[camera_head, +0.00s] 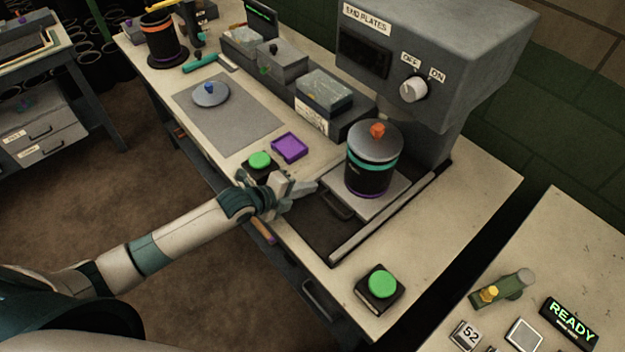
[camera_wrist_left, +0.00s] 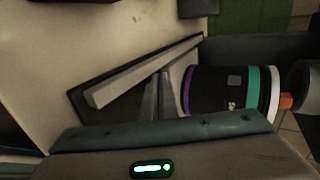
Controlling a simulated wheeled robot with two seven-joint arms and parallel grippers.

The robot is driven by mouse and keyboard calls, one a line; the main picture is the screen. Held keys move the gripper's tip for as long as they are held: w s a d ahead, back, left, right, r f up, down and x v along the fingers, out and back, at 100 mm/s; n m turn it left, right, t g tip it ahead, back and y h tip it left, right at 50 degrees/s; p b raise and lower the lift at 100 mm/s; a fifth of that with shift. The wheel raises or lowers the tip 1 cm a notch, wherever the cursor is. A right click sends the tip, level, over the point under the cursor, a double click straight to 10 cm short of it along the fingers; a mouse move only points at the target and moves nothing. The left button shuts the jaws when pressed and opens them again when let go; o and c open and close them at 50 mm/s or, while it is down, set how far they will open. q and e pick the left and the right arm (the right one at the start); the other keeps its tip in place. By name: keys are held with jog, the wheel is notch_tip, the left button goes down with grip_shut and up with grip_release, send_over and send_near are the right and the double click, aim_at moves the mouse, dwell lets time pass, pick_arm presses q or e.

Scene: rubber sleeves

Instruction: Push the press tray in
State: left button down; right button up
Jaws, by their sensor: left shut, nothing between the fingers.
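My left gripper (camera_head: 314,187) is shut and empty, just left of the tray's front and near the handle. I cannot tell whether it touches. My right gripper is not in view.
Green buttons stand at the bench's front (camera_head: 383,284) and left of my gripper (camera_head: 260,160). Grey bins (camera_head: 325,100) line the back. A second table (camera_head: 550,240) stands at the right across a gap.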

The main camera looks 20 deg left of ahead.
aim_at(340, 167)
pick_arm(q)
jog(key=shift+w+d, duration=0.5)
jog(key=shift+w, duration=0.3)
jog(key=shift+w+d+f, duration=0.1)
jog(key=shift+w+d, duration=0.1)
jog(key=shift+w, duration=0.05)
jog(key=w+d+b, duration=0.1)
jog(key=w, duration=0.1)
jog(key=w+d+b, duration=0.1)
jog(key=w, duration=0.1)
jog(key=w+d+b, duration=0.1)
jog(key=w+d, duration=0.1)
jog(key=shift+w, duration=0.1)
jog(key=shift+r, duration=0.2)
jog(key=shift+r, duration=0.1)
